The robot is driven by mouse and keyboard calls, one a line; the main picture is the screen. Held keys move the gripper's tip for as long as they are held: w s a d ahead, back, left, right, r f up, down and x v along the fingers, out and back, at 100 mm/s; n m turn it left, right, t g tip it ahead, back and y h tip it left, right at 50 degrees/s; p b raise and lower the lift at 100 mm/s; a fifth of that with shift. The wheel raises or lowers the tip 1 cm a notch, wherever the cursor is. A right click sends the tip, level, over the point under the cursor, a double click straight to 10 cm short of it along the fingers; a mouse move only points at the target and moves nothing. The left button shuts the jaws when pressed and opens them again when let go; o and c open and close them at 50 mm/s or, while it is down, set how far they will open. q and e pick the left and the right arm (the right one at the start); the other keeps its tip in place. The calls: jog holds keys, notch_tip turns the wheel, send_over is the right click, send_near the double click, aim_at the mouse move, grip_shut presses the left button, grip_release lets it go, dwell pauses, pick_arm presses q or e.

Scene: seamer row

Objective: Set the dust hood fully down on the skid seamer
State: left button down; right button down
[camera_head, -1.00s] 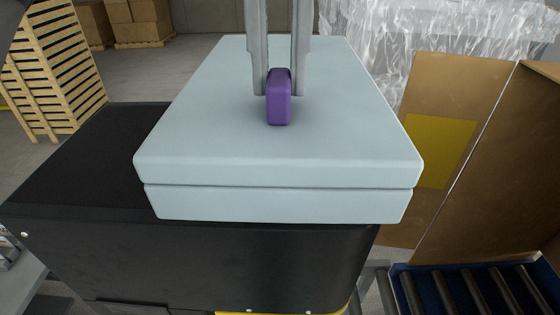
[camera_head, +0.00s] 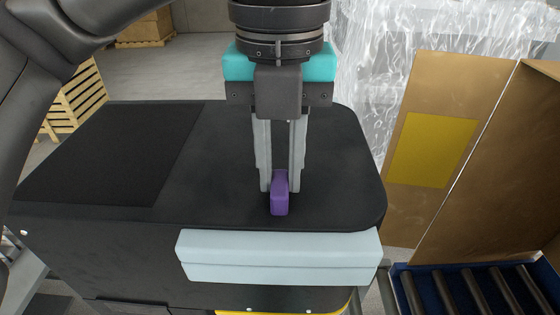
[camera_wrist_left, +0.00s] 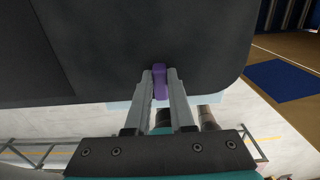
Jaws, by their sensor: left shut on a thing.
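My left gripper (camera_head: 280,187) points down and is shut on the purple handle (camera_head: 279,203) of the light-blue dust hood (camera_head: 280,262). The handle sticks up through the black top of the skid seamer (camera_head: 335,180). Only the hood's front shows, jutting from the seamer's front face below its top edge. The rest of the hood is hidden inside the black body. In the left wrist view the purple handle (camera_wrist_left: 159,82) stands between both fingers at the black surface, with a light-blue strip of hood behind the fingers. My right gripper is not in view.
An open cardboard carton (camera_head: 480,150) with a yellow patch stands at the right. A blue roller conveyor (camera_head: 470,290) is at the lower right. A plastic-wrapped load (camera_head: 400,50) stands behind, and wooden pallets (camera_head: 75,100) are at the left.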

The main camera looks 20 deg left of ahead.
pick_arm(q)
jog(key=shift+f, duration=0.15)
jog(key=c, duration=0.8)
grip_release()
notch_tip(320, 180, up, 12)
jog(key=shift+r, duration=0.15)
